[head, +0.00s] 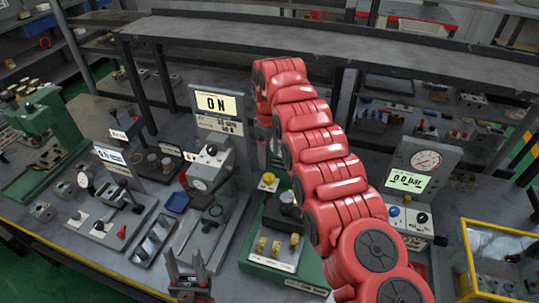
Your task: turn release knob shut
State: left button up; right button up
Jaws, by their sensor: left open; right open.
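I cannot tell for sure which knob is the release knob. The gauge station (413,165) at the right reads about 0.0 bar and has a blue knob (394,211) and a black knob (422,217) below its display. A yellow knob (268,180) sits on the green-based block (258,225) in the middle. My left gripper (188,268) is open and empty at the bottom, in front of the grey test stand. My red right arm (325,170) crosses the middle from the lower right and bends down at its far end. Its gripper is hidden.
The grey test stand (210,165) has a display (216,104) reading 0 N. A blue tray (177,202) and small fixtures stand left of it. A yellow-framed clear box (500,255) is at the lower right. A shelf (330,45) spans the back.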

notch_tip(320, 180, up, 9)
jog(key=p, duration=0.7)
jog(key=shift+f, duration=0.15)
jog(key=shift+f, duration=0.1)
